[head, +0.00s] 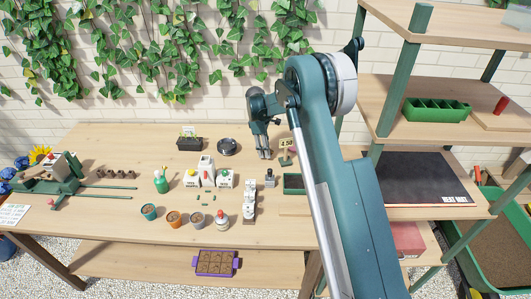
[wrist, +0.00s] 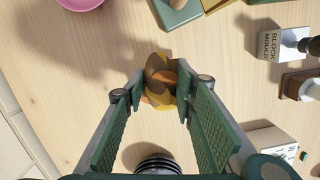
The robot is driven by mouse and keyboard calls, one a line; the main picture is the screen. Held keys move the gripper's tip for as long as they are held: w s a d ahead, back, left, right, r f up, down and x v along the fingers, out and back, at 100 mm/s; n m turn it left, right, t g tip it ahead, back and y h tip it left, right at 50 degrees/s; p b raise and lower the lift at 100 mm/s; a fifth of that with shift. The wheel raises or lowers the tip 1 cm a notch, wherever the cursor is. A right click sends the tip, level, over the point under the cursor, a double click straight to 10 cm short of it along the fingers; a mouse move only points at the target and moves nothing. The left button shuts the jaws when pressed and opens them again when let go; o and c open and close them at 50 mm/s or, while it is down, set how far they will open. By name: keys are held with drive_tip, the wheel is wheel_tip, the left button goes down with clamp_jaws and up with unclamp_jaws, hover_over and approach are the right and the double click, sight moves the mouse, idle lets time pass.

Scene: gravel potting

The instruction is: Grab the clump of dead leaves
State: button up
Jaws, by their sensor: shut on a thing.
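The clump of dead leaves (wrist: 160,84) is brown, orange and yellow. In the wrist view it sits between the fingertips of my gripper (wrist: 158,92), which is shut on it. Both green finger pads press against its sides. In the head view my gripper (head: 263,153) points down over the back right part of the table. The clump cannot be made out there. I cannot tell whether it touches the table top.
A black round dish (head: 227,147) and a dark planter box (head: 189,144) stand left of my gripper. A small sign on a green base (head: 285,160) is close on its right. White block-shaped items (head: 206,172) and several pots (head: 172,218) stand nearer the front.

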wheel_tip(320, 180, up, 9)
drive_tip(key=shift+f+p, duration=0.2)
drive_tip(key=shift+p, duration=0.1)
idle(0.6)
